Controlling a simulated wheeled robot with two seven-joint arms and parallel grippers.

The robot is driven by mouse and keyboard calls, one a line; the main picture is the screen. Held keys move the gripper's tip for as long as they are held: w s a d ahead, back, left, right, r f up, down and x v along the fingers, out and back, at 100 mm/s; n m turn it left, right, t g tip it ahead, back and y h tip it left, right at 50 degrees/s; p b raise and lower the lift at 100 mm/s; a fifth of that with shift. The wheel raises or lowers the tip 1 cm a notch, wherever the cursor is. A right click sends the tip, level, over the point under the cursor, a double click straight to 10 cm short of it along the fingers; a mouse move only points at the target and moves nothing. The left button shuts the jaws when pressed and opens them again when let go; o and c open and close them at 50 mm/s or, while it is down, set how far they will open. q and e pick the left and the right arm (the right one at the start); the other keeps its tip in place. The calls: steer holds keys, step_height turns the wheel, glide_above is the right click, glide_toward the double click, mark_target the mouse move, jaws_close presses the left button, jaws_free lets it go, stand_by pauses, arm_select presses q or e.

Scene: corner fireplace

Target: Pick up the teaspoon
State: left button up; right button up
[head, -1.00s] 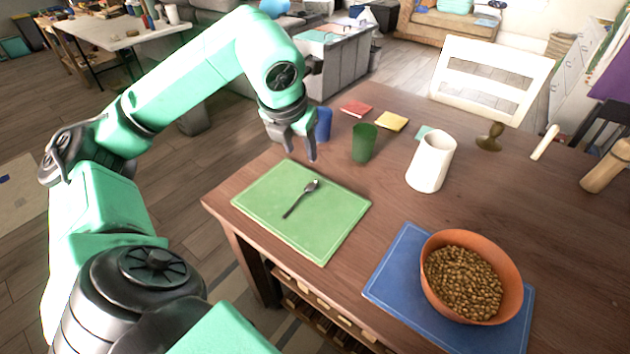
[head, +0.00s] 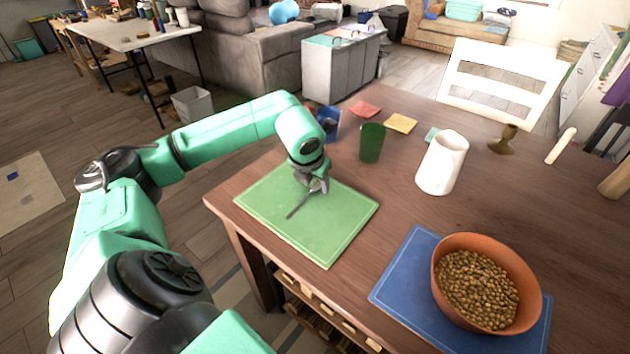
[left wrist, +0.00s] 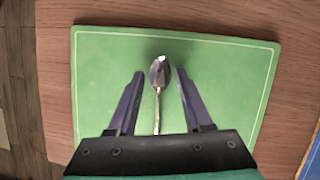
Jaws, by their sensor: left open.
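The teaspoon (head: 301,207) is a dark metal spoon lying on the green placemat (head: 338,235) on the wooden table. In the head view my left gripper (head: 317,188) is low over the placemat at the spoon's bowl end and partly hides it. In the left wrist view the teaspoon (left wrist: 159,80) lies between the two fingers of my left gripper (left wrist: 156,76), bowl toward the top of the picture. The fingers are apart, with green mat visible on both sides of the spoon. The lower handle is hidden behind the gripper body. My right gripper is not in view.
A green cup (head: 372,143), a blue cup (head: 328,124) and a white pitcher (head: 440,165) stand behind the placemat. An orange bowl (head: 440,272) of brown pieces sits on a blue placemat (head: 402,275) to the right. Coloured squares lie farther back.

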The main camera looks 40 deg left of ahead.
arm_select(q)
jaws_close()
